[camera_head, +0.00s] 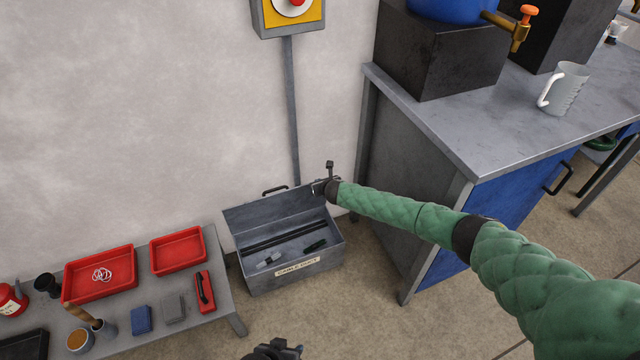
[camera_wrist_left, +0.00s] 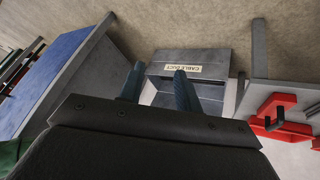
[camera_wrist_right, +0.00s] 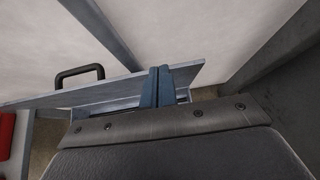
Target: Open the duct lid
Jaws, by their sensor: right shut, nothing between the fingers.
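The grey cable duct (camera_head: 290,278) stands on the floor against the wall, with a "CABLE DUCT" label on its front. Its lid (camera_head: 265,208) is raised and leans back toward the wall, so the inside shows. The lid's dark handle (camera_head: 275,189) is at its far edge, and shows in the right wrist view (camera_wrist_right: 80,74). My right gripper (camera_head: 318,186) is shut and empty at the lid's right end; its fingers (camera_wrist_right: 155,86) overlap the lid in the right wrist view, contact unclear. My left gripper (camera_head: 275,350) is apart from the duct; its fingers (camera_wrist_left: 158,82) are spread and empty.
A low table (camera_head: 217,290) with red trays, cups and small boxes stands left of the duct. A workbench (camera_head: 455,125) with a mug and a blue tank stands to the right. Dark bars and small items lie inside the duct. The floor in front is clear.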

